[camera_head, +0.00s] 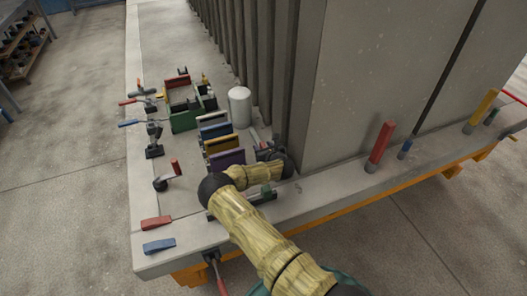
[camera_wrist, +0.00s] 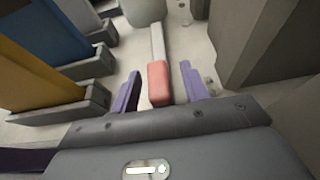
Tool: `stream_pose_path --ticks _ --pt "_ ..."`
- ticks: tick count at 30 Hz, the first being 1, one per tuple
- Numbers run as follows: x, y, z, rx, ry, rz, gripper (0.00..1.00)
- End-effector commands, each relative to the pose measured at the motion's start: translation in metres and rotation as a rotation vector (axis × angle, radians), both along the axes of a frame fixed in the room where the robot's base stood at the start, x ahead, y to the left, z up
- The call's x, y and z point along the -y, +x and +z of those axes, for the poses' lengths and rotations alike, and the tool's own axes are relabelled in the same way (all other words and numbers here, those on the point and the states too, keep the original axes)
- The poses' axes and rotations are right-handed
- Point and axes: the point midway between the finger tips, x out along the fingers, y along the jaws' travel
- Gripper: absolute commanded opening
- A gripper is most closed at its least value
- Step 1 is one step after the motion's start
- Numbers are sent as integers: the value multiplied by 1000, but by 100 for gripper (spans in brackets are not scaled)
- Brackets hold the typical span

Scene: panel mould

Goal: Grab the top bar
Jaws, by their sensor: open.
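A light grey bar (camera_wrist: 157,45) with a pinkish-red near end (camera_wrist: 158,82) lies on the pale bench top in the wrist view; I cannot tell for sure that it is the top bar. My gripper (camera_wrist: 160,80) is open. Its two purple fingers stand one on each side of the red end, with gaps visible, and nothing is held. In the camera_head view, my gripper (camera_head: 266,150) is low over the bench, beside the tall grey panel, and my arm partly hides it.
Purple (camera_head: 226,158), yellow (camera_head: 221,143), blue (camera_head: 216,130) and white (camera_head: 212,118) blocks stand in holders left of my gripper. A white cylinder (camera_head: 239,107) stands behind. The tall grey panel (camera_head: 345,90) closes off the right. Tools lie farther left.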

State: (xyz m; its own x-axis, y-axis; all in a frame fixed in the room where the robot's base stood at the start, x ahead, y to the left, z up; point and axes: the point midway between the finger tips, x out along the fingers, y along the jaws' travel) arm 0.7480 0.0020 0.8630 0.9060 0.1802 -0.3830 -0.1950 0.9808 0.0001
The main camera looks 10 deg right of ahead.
Motion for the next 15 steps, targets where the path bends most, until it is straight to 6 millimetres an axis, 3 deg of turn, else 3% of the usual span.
stream_pose_path --ticks 14,15 --pt "0 0 0 0 0 0 45" --pt "0 0 0 0 0 0 38"
